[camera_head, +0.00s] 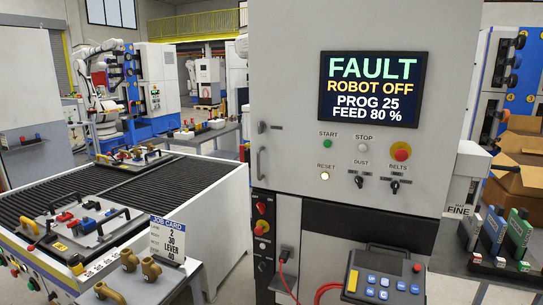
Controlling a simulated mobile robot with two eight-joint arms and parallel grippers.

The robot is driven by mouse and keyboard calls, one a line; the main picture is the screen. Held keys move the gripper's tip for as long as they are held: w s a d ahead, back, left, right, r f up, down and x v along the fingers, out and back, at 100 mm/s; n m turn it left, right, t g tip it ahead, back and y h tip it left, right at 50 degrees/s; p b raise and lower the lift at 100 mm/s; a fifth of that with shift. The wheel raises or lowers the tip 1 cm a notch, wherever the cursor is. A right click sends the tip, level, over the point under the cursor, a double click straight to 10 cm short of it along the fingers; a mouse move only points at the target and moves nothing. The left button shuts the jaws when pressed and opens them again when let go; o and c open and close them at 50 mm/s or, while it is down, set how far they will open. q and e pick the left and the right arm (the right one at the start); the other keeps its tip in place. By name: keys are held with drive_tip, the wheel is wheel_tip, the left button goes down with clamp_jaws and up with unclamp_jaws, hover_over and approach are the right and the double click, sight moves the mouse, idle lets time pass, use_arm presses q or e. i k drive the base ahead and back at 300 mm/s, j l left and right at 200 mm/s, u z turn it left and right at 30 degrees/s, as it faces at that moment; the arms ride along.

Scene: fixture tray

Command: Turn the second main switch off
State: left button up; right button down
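A tall grey cabinet (300,95) stands in the middle, its screen (372,88) reading FAULT, ROBOT OFF, PROG 25, FEED 80 %. On the narrow dark panel below its left side are a small red control (262,207) and, beneath it, a red control on yellow (262,228). No label is readable there, so I cannot tell which is the second main switch or its position. On the cabinet front are a red-on-yellow knob (401,152) and black rotary switches under DUST (359,181) and BELTS (395,186). Neither of my grippers is in view.
A ribbed conveyor bed (60,190) with fixture trays fills the left. A job card (167,240) stands in front of it. A teach pendant (385,278) and red cable (284,270) are below the cabinet. Colored boxes (518,230) and a cardboard box (515,165) are at right.

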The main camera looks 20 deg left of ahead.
sight(246, 155)
drive_tip(key=j+z, duration=0.55)
drive_tip(key=j, duration=0.2)
drive_tip(key=k+j, duration=0.1)
drive_tip(key=j, duration=0.55)
drive_tip(key=k+j, duration=0.1)
drive_tip(key=j, duration=0.6)
drive_tip(key=k+j, duration=0.1)
drive_tip(key=j, duration=0.55)
drive_tip(key=k+j, duration=0.1)
drive_tip(key=j, duration=0.6)
drive_tip(key=k+j, duration=0.1)
drive_tip(key=j, duration=0.55)
drive_tip(key=k+l, duration=0.1)
drive_tip(key=l, duration=0.2)
drive_tip(key=k+l+u, duration=0.1)
drive_tip(key=l, duration=0.15)
drive_tip(key=k+l, duration=0.15)
drive_tip(key=l, duration=0.15)
drive_tip(key=k+l+u, duration=0.1)
drive_tip(key=l+u, duration=0.2)
drive_tip(key=l, duration=0.75)
drive_tip(key=i+l+u, duration=0.1)
drive_tip(key=l, duration=0.25)
drive_tip(key=i+l+u, duration=0.1)
drive_tip(key=l, duration=0.25)
drive_tip(key=i+l+u, duration=0.1)
drive_tip(key=l, duration=0.25)
